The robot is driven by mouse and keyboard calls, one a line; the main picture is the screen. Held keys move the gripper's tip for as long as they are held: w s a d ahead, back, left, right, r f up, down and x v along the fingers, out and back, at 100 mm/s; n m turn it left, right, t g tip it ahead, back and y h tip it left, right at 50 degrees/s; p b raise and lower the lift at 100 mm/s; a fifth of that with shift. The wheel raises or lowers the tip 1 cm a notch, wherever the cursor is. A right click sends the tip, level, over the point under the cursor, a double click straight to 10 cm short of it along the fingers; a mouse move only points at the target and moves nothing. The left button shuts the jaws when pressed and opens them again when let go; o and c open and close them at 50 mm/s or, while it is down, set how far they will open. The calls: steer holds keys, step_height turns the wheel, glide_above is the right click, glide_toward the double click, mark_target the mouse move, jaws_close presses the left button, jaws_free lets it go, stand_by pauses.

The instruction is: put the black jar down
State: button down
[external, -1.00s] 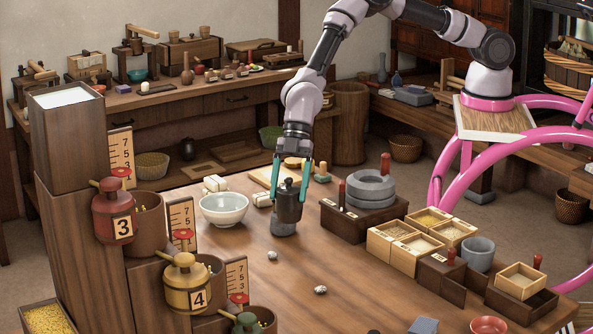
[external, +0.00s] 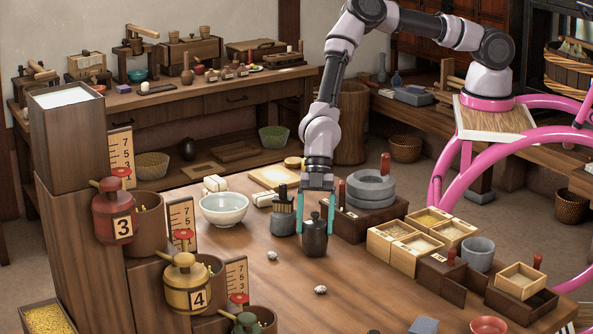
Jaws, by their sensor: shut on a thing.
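The black jar (external: 314,240) is small, dark and lidded with a knob on top. It is upright between the teal fingers of my gripper (external: 317,217), which points straight down and is shut on it. The jar's base is at or just above the wooden table top (external: 285,290); I cannot tell whether it touches. The jar is just right of a grey pot (external: 283,222) with a dark brush (external: 282,199) standing in it, and left of the dark wooden box with grey stones.
A dark box (external: 345,222) holding round grey stones (external: 371,190) is close on the right. Light wooden grain boxes (external: 393,248) stand farther right. A white bowl (external: 224,208) is at left. Two small pebbles (external: 320,290) lie in front; the table's front middle is mostly clear.

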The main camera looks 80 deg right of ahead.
steer(key=shift+f, duration=0.2)
jaws_free()
steer(key=w+d+r+m+t+h, duration=0.15)
steer(key=d+r+m, duration=0.25)
steer(key=d+r, duration=1.1)
steer(key=w+d+r+m+t+h, duration=0.1)
steer(key=d+r+m+t+h, duration=0.15)
steer(key=d+r, duration=1.25)
steer(key=s+d+r+m+t+h, duration=0.1)
steer(key=s+d+r+m, duration=0.3)
steer(key=d+r, duration=0.25)
steer(key=s+d+r+m, duration=0.3)
steer(key=d+r, duration=0.2)
steer(key=r, duration=0.2)
steer(key=s+d+r+m+t, duration=0.1)
steer(key=s+d+r+m, duration=0.2)
steer(key=s, duration=0.5)
steer(key=s+d+r+m+t, duration=0.1)
steer(key=s+d+r+m, duration=0.2)
steer(key=s+d+m, duration=0.3)
steer(key=s+d, duration=0.1)
steer(key=s, duration=0.2)
steer(key=shift+r+t, duration=0.3)
steer(key=shift+r, duration=0.1)
